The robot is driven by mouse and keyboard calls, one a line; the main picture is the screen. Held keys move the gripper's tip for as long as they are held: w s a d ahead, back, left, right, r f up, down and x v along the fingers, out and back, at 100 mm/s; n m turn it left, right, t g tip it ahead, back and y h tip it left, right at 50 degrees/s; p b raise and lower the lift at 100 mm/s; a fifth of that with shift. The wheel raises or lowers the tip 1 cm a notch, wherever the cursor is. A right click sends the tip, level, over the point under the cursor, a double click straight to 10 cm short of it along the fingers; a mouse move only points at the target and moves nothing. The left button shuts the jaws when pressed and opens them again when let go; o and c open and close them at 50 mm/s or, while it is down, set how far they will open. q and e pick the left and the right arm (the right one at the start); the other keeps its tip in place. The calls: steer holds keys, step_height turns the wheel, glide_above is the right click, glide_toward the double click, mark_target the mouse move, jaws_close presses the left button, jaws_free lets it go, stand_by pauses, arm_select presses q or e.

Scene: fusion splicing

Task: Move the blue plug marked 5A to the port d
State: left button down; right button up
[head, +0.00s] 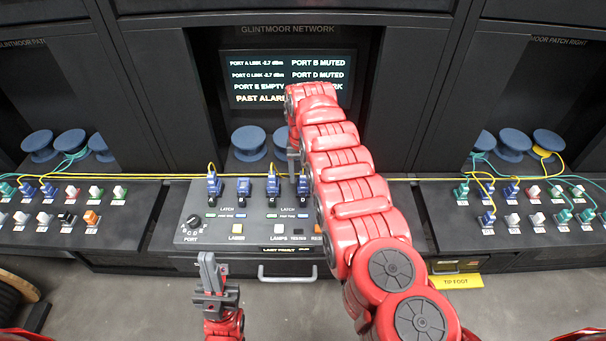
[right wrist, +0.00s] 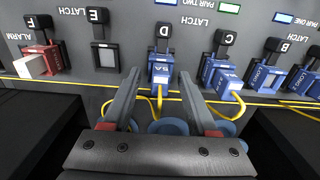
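In the right wrist view, which shows the panel upside down, a blue plug (right wrist: 161,72) with a label that seems to read 5A sits in port D, below its black latch (right wrist: 163,38). A yellow cable leaves it. My right gripper (right wrist: 159,80) is open, its fingertips on either side of this plug with gaps visible; contact is not clear. In the head view, my right arm partly hides port D and its plug (head: 303,184). My left gripper (head: 208,262) is shut and empty in front of the console, low and away from the plugs.
Another blue plug (right wrist: 229,80) with a yellow cable sits close by in port C. Port E (right wrist: 104,56) is empty; port F holds a red and white plug (right wrist: 36,65). The screen (head: 262,76) reads PORT D MUTED. Blue spools (head: 248,139) stand behind the ports.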

step_height(320, 180, up, 8)
steer(key=b, duration=0.2)
steer(key=shift+w+d+f+b, duration=0.1)
steer(key=shift+f+b, duration=0.05)
steer(key=shift+b, duration=0.25)
step_height(320, 180, up, 10)
steer(key=p, duration=0.7)
steer(key=shift+f, duration=0.15)
